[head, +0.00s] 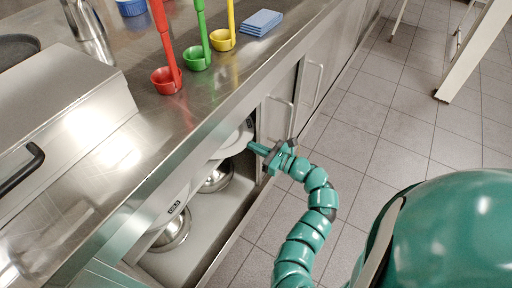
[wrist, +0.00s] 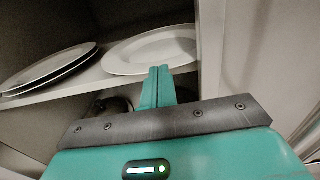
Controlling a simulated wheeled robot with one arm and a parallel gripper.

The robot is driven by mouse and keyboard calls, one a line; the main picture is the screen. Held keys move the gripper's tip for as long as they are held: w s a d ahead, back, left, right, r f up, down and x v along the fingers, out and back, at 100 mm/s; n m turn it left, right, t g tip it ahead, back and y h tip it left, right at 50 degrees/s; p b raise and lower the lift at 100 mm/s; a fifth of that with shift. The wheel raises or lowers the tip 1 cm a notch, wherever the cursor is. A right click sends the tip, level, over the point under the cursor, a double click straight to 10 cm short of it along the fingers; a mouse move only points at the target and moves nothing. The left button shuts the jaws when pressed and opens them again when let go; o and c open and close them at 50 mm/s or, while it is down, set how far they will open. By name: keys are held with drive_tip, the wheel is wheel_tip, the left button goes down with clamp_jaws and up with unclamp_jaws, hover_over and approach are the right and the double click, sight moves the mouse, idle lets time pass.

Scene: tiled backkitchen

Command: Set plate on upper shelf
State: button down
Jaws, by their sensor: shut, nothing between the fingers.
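A white plate (wrist: 152,48) lies flat on the upper shelf (wrist: 90,82) inside the open cabinet, close to the right side wall in the wrist view. It shows partly in the head view (head: 232,143), cut off by the counter edge. My gripper (wrist: 158,72) is shut and empty. Its fingertips are at the plate's near rim; I cannot tell whether they touch it. In the head view my gripper (head: 254,148) reaches in at the right end of the cabinet opening. More white plates (wrist: 48,68) lie stacked to the left on the same shelf.
Metal bowls (head: 217,178) stand on the cabinet's lower level, below the shelf. The steel counter (head: 215,88) above holds red (head: 167,80), green (head: 198,58) and yellow (head: 224,40) ladles and blue cloths (head: 261,22). The tiled floor (head: 385,120) at right is open.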

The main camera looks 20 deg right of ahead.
sight(246, 142)
drive_tip(key=p+x, duration=0.2)
drive_tip(key=x, duration=0.1)
drive_tip(key=shift+w+a+r, duration=0.15)
drive_tip(key=shift+r, duration=0.05)
drive_tip(key=shift+w+a+f, duration=0.15)
drive_tip(key=shift+w, duration=0.1)
